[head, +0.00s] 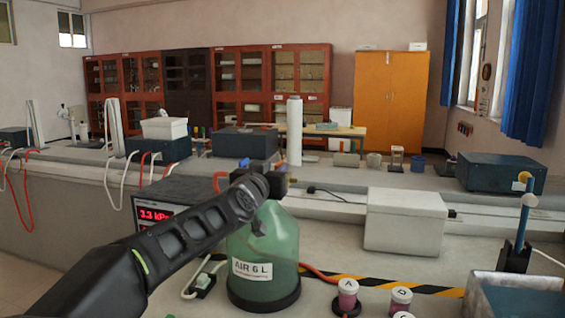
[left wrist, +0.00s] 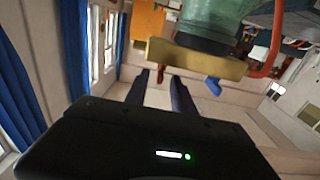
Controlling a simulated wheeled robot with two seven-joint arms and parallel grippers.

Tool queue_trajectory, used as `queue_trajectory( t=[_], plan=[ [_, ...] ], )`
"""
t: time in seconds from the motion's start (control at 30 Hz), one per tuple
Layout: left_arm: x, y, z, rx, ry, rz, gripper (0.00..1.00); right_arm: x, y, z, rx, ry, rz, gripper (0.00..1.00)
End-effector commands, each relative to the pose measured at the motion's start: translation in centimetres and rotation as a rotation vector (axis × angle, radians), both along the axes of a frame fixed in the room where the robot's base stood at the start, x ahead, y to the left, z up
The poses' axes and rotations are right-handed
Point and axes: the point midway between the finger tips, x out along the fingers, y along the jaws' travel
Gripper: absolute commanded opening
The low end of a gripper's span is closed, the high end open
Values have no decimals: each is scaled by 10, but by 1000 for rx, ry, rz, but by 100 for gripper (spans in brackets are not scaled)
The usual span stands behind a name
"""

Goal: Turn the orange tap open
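A green air tank labelled AIR 6 L (head: 278,245) stands on the near bench in the head view. An orange curved piece (head: 220,181) shows beside the tank's top; I cannot tell if it is the tap or a hose. A small blue handle (head: 244,163) shows above my arm. My left gripper (head: 268,186) is in front of the tank's top, its fingers largely hidden. My right gripper is not in view.
A red-digit pressure display (head: 155,214) is behind my left arm. A white box (head: 405,220) stands right of the tank. A tray (head: 480,290) and upright blue rod (head: 522,230) are at the right.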

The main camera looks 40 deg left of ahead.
Motion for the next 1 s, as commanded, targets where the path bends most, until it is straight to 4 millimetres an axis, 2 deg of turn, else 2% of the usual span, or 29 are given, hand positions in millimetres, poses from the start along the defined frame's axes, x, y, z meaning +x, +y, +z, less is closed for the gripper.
queue_trajectory(
  t=[0.3, 0.5, 0.83, 1.0],
  plan=[
    [44, 15, -1, -2, 3, 0, 30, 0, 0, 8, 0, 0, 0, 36],
    [64, 22, 0, -1, 2, 0, 30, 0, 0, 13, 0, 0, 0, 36],
    [67, 23, -1, 0, 1, 0, 29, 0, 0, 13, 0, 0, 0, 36],
    [67, 23, -1, 0, 1, 0, 15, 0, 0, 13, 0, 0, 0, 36]
  ],
)
